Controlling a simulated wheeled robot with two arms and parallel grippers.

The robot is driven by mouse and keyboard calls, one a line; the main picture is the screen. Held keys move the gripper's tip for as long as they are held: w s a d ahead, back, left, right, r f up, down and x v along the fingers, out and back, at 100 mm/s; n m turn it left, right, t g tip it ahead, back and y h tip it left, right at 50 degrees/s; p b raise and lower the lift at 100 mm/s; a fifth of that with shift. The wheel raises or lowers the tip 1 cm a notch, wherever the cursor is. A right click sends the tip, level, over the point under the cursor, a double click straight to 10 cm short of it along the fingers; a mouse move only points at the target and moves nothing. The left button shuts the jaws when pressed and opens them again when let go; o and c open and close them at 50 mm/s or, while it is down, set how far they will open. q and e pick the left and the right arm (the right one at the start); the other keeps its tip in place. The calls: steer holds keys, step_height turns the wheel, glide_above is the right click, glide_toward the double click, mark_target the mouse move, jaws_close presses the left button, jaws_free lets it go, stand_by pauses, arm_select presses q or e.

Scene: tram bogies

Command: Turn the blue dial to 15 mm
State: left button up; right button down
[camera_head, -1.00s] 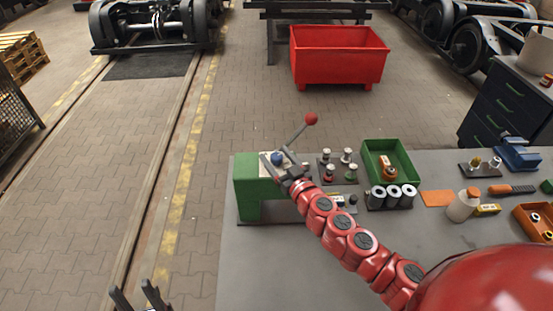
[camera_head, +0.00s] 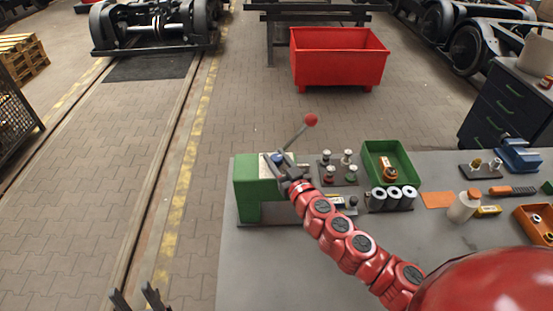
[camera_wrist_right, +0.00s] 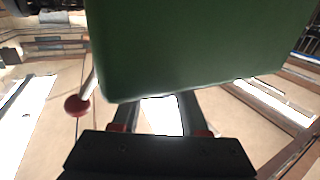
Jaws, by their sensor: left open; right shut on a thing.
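The blue dial (camera_head: 278,157) sits on top of the green machine (camera_head: 250,180) at the left end of the bench, partly hidden by my right gripper. My right gripper (camera_head: 275,157) reaches over the machine's top with its fingers at the dial, shut on it. In the right wrist view the green machine (camera_wrist_right: 190,45) fills the top and hides the dial and the fingertips. The dial's scale is too small to read. My left gripper (camera_head: 137,298) is open and empty at the bottom left, away from the bench.
A lever with a red knob (camera_head: 311,120) rises behind the machine; the knob also shows in the wrist view (camera_wrist_right: 76,105). Right of the machine are a stand of small knobbed parts (camera_head: 337,168), a green bin (camera_head: 390,160) and metal rollers (camera_head: 392,198). The bench front (camera_head: 265,270) is clear.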

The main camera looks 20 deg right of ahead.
steer(key=shift+a+f+m+h+b, duration=0.1)
steer(key=shift+f+m+h+b, duration=0.1)
steer(key=shift+m+h+b, duration=0.45)
steer(key=m+g+h+b, duration=0.1)
steer(key=m+h+b, duration=0.2)
steer(key=b, duration=0.4)
steer(key=m+g+h+b, duration=0.2)
steer(key=m+h+b, duration=0.1)
steer(key=h+b, duration=0.3)
steer(key=m+g+h+b, duration=0.1)
steer(key=m+h+b, duration=0.2)
steer(key=b, duration=0.6)
steer(key=shift+a+f+h, duration=0.1)
steer(key=shift+f+h, duration=0.15)
steer(key=shift+h, duration=0.5)
steer(key=shift+r+m+g+h+b, duration=0.25)
steer(key=shift+m+g+h+b, duration=0.4)
steer(key=shift+g, duration=0.45)
steer(key=shift+r+m+g+h, duration=0.15)
steer(key=shift+m+g+h, duration=0.25)
steer(key=shift+g+h, duration=0.2)
steer(key=shift+r+m+g+h+p, duration=0.1)
steer(key=shift+m+g+h+p, duration=0.3)
steer(key=shift+m+g+h, duration=0.25)
steer(key=shift+d+m+g, duration=0.2)
steer(key=shift+m+g, duration=0.05)
steer(key=shift+g, duration=0.1)
steer(key=shift+c, duration=2.1)
jaws_free()
